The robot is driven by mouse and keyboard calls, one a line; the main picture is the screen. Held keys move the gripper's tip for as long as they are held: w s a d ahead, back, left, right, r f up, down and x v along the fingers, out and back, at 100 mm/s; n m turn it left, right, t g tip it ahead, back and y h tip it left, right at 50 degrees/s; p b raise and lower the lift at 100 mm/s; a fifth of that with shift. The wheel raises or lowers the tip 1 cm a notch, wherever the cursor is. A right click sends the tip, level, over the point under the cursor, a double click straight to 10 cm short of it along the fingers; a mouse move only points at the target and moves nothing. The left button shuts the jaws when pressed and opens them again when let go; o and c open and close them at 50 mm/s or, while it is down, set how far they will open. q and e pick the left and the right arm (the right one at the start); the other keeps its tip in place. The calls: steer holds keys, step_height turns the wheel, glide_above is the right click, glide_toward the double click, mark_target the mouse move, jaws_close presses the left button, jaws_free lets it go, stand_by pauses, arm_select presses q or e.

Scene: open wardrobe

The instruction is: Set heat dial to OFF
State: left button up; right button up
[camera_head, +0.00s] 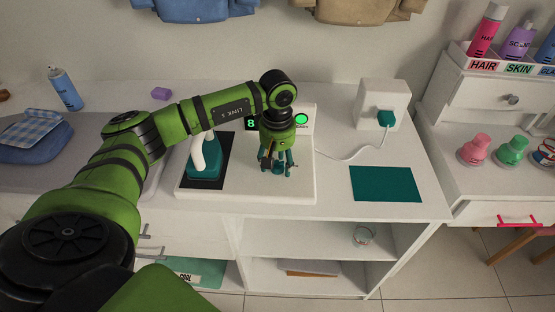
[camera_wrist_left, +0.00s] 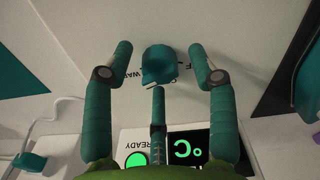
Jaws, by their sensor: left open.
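The heat dial (camera_wrist_left: 160,65) is a teal knob on a white panel in the left wrist view, with partly hidden lettering around it. I cannot tell which mark it points to. My left gripper (camera_wrist_left: 160,62) has its green fingers spread open around the dial, with visible gaps on both sides. In the head view my left gripper (camera_head: 277,162) points down over the right part of the white station (camera_head: 300,188) and hides the dial. A dark display (camera_wrist_left: 188,149) and a lit green READY light (camera_wrist_left: 136,161) show below the dial. My right gripper is not in view.
A teal and white iron (camera_head: 205,165) stands on a black pad left of my gripper. A white outlet box (camera_head: 382,100) with a teal plug (camera_head: 387,118) stands behind right, its cord running to the station. A teal mat (camera_head: 385,184) lies flat at right.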

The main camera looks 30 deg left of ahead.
arm_select(q)
steer(key=c, duration=1.2)
steer(key=shift+o, duration=0.2)
